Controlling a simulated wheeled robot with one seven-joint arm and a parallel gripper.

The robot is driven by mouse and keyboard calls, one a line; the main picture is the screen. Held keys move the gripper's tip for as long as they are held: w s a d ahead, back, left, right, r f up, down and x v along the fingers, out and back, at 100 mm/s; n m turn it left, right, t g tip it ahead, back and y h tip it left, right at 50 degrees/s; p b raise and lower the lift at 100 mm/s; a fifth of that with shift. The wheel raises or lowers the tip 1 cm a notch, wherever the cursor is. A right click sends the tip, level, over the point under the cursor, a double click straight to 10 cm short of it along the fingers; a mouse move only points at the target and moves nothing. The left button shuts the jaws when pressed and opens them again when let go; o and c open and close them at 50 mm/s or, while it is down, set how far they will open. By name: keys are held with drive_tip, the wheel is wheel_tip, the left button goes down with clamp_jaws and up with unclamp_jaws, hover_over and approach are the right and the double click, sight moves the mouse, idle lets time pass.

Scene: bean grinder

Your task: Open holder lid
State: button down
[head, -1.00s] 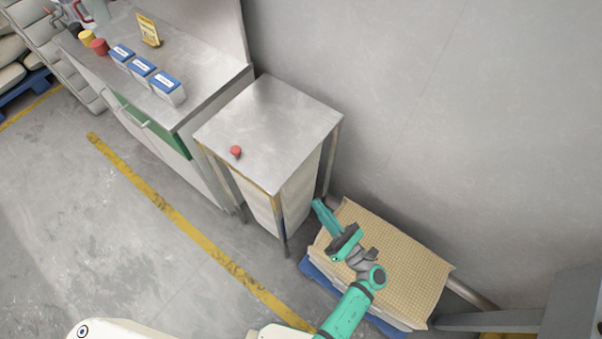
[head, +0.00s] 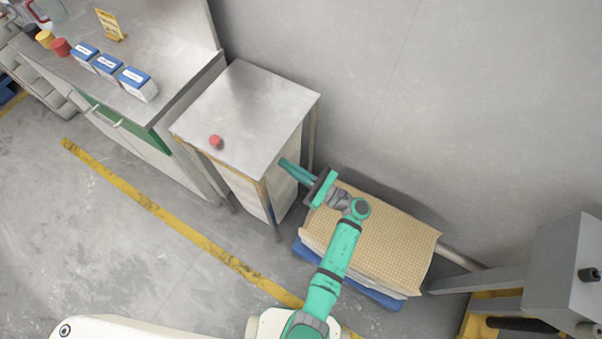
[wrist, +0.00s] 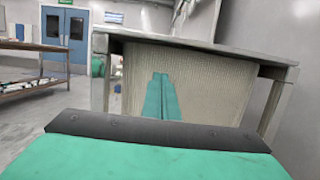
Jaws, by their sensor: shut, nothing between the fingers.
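I cannot clearly make out a holder with a lid in these views. My gripper (head: 286,165) is shut and empty. In the head view it is beside the right side of a small metal table (head: 245,95), with its tips close to the tabletop's edge in the picture. In the wrist view my gripper (wrist: 160,80) points under the tabletop (wrist: 200,50) towards a pale ribbed block (wrist: 215,88) between the legs. Whether the tips touch anything is not clear. A small red knob (head: 215,141) is on the tabletop.
A sack-like tan stack (head: 375,235) on a blue pallet (head: 350,275) lies below my arm. A grey machine (head: 570,265) stands at the right. A counter (head: 165,50) with blue-and-white boxes (head: 108,66) and small cups (head: 61,47) is at upper left. Open floor lies at lower left.

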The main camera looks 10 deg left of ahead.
drive_tip(key=shift+w+a+r, duration=0.1)
drive_tip(key=shift+a+r, duration=0.1)
drive_tip(key=shift+r, duration=0.5)
drive_tip(key=shift+w+a+r, duration=0.1)
drive_tip(key=shift+a+r, duration=0.1)
drive_tip(key=shift+r, duration=0.55)
drive_tip(key=shift+w+a+r, duration=0.1)
drive_tip(key=shift+a+r, duration=0.1)
drive_tip(key=shift+r, duration=0.5)
